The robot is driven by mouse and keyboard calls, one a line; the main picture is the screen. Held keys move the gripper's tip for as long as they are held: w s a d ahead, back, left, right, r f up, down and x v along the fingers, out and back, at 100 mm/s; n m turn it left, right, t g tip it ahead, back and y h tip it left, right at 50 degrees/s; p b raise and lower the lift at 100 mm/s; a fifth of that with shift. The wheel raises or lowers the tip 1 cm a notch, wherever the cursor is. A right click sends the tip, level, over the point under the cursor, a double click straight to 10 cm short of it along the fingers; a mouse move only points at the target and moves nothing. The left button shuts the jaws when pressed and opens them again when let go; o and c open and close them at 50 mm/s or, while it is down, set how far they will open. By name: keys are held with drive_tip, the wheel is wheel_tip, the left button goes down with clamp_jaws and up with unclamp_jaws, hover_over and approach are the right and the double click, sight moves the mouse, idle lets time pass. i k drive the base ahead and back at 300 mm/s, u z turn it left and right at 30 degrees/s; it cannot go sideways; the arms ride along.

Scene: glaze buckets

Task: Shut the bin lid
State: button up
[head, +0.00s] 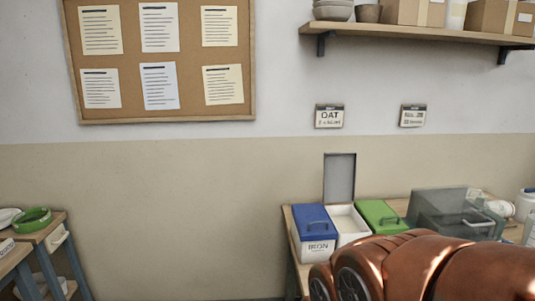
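A white bin (347,224) stands open on the wooden bench at the lower right. Its grey lid (340,178) stands upright at the back of the bin. To its left is a bin with a shut blue lid (311,218) and a printed label on its front. To its right is a bin with a shut green lid (379,214). My copper-coloured arm fills the lower right corner, in front of the bench, and hides the lower parts of the open and green-lidded bins. My gripper is not in view.
A dark see-through box (440,210) with a handle stands right of the green-lidded bin. A shelf (420,34) with bowls and cartons hangs above. A cork board (160,109) is on the wall. Another table with a green ring-shaped item (33,218) is at left. Floor between the tables looks clear.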

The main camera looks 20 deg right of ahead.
sight(339, 168)
drive_tip(key=u, duration=0.75)
drive_tip(key=i, duration=2.75)
drive_tip(key=z, duration=1.4)
drive_tip(key=i, duration=0.55)
drive_tip(key=z, duration=0.45)
